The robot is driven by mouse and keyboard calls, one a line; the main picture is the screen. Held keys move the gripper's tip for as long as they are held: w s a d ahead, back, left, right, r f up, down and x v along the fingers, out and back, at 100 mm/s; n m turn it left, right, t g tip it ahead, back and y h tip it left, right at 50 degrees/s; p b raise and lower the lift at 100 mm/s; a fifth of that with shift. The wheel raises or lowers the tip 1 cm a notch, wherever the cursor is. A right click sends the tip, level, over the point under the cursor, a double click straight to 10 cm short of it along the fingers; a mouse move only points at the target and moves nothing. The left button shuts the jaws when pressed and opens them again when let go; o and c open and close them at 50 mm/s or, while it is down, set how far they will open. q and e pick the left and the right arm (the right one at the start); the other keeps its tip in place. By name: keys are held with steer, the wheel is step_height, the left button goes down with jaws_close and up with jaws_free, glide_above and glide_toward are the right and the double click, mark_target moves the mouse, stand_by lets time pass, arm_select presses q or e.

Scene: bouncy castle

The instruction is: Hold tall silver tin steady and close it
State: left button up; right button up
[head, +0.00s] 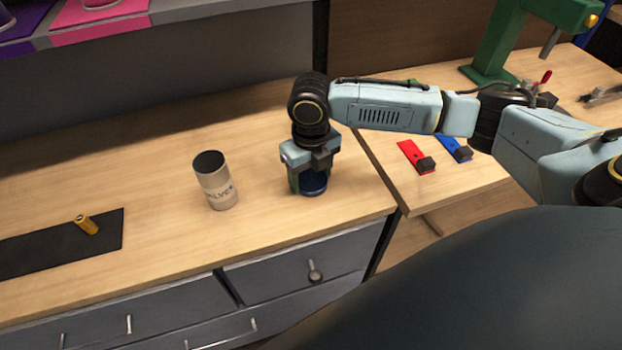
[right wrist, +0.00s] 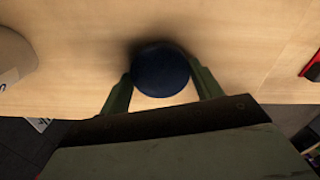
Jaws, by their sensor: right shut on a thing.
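The tall silver tin (head: 220,188) stands upright on the wooden worktop, with lettering on its side. Its top is open and dark inside, with no lid on it. Its side also shows at the left edge of the right wrist view (right wrist: 12,62). My right gripper (head: 312,180) is to the right of the tin, pointing down, low over the worktop. It is shut on a dark blue round lid (right wrist: 160,71), which sits between the two fingers. The lid's underside is hidden, so I cannot tell whether it touches the worktop. My left gripper is not in view.
A small gold cylinder (head: 87,225) lies on a black mat (head: 40,252) at the left. Red (head: 415,155) and blue (head: 453,147) pieces lie on the right table, near a green stand (head: 497,50). Worktop between tin and mat is clear. Drawers (head: 300,262) are below the front edge.

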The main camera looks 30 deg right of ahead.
mark_target(307, 180)
steer(key=shift+c, duration=0.5)
step_height(307, 180, up, 10)
steer(key=p, duration=0.1)
steer(key=shift+p, duration=0.3)
steer(key=a+r+n, duration=0.1)
steer(key=n, duration=1.1)
steer(key=a+n, duration=0.2)
steer(key=n, duration=1)
steer(key=w+a+r+n, duration=0.1)
steer(key=a+n, duration=0.1)
steer(key=n, duration=0.9)
steer(key=shift+r+n, duration=0.3)
steer(key=shift+n, duration=0.1)
